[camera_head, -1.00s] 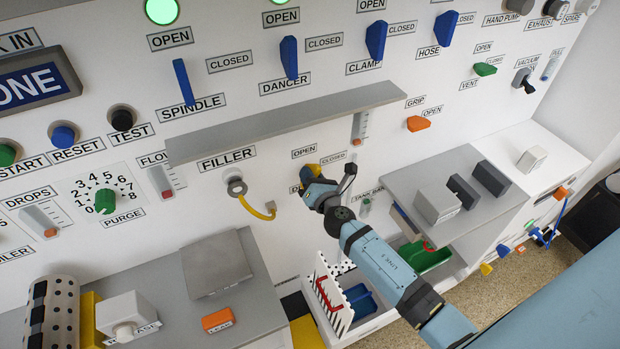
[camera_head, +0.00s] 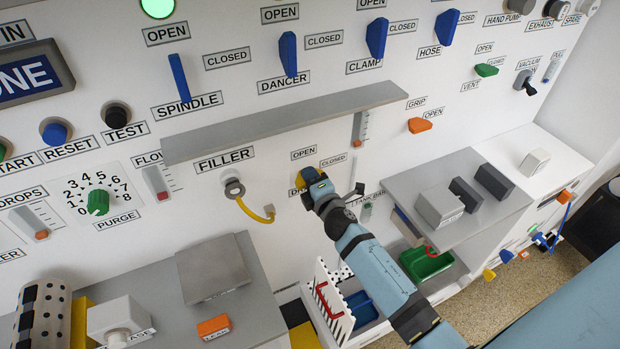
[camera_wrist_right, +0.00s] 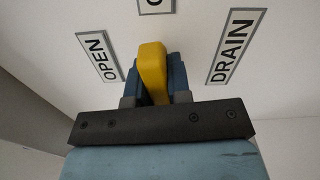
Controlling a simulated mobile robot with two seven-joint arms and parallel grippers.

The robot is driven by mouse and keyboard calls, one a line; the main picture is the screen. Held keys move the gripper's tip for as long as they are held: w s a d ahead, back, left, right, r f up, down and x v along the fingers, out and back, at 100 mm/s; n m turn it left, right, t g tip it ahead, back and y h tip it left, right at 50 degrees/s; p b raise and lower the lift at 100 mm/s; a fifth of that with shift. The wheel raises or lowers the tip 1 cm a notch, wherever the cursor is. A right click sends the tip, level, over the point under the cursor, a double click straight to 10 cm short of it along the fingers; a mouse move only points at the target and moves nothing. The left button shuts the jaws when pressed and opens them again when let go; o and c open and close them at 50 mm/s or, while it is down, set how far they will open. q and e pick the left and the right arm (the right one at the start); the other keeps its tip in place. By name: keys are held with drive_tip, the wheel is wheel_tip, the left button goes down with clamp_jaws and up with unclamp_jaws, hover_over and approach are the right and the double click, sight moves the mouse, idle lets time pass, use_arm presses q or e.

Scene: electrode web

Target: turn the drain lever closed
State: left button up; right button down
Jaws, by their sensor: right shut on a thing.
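The yellow drain lever (camera_head: 308,172) is on the white panel, below its OPEN label (camera_head: 304,153) and left of its CLOSED label (camera_head: 333,160). My right gripper (camera_head: 314,180) is at the lever and covers most of it in the head view. In the right wrist view the lever (camera_wrist_right: 153,68) stands between the two blue fingers, and the gripper is shut on it. There the OPEN label is to its left and the DRAIN label (camera_wrist_right: 236,46) to its right. The lever's exact angle is hard to tell. My left gripper is not in view.
A grey shelf (camera_head: 285,120) juts out above the lever. The FILLER port with a yellow hose (camera_head: 256,213) is to the left. A grey ledge with grey blocks (camera_head: 440,208) is to the right. A white rack (camera_head: 330,303) and green tray (camera_head: 425,264) lie below.

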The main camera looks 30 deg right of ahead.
drive_tip(key=shift+m, duration=0.6)
drive_tip(key=c, duration=1.1)
unclamp_jaws()
drive_tip(key=shift+o, duration=0.2)
drive_tip(key=s+b, duration=0.1)
drive_tip(key=s, duration=1.3)
drive_tip(key=shift+a, duration=0.4)
